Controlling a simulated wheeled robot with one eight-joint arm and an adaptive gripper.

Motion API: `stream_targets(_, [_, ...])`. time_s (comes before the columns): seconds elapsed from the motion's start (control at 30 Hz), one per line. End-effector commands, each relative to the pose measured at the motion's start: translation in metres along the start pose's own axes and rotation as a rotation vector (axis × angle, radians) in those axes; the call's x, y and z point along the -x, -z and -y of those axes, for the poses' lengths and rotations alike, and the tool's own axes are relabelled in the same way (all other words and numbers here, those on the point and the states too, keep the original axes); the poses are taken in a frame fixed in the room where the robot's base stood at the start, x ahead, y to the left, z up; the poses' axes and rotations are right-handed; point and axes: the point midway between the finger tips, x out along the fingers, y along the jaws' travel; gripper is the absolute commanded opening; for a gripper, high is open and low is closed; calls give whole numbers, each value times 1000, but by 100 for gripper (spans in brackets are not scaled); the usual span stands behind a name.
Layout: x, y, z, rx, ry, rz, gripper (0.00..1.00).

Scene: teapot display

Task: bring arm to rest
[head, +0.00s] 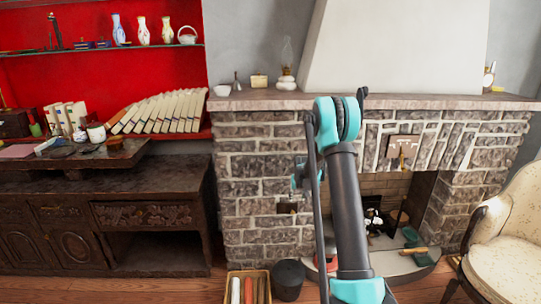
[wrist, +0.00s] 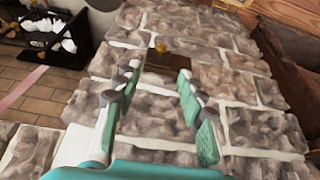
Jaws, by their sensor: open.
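My arm rises through the middle of the head view, with black links and teal joints, in front of the stone fireplace (head: 265,160). My gripper (wrist: 158,85) shows in the wrist view with its two teal-padded fingers spread apart and nothing between the pads. It faces the fireplace stonework. Beyond the fingertips is a small dark wooden block (wrist: 165,62) with a yellowish knob on the stone. In the head view my gripper is mostly hidden behind the arm, with some teal showing left of it. I cannot tell its distance from the stone.
A mantel (head: 400,101) holds an oil lamp (head: 286,70) and small items. A dark carved cabinet (head: 150,215) stands left, under a red shelf with books and vases. A cream armchair (head: 510,250) is at right. A crate (head: 248,284) and dark bin (head: 288,279) stand on the floor.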

Motion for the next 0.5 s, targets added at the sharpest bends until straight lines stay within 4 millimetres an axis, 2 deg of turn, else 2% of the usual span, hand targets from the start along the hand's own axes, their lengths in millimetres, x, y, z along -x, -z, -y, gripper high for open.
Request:
stream_targets(0.03, [20,-7,0,0,0,1,40])
stream_targets(0.2, [81,-36,2,0,1,3,40])
stream_targets(0.37, [134,-71,3,0,1,6,40])
stream_targets(0.5, [174,-108,4,-1,2,8,40])
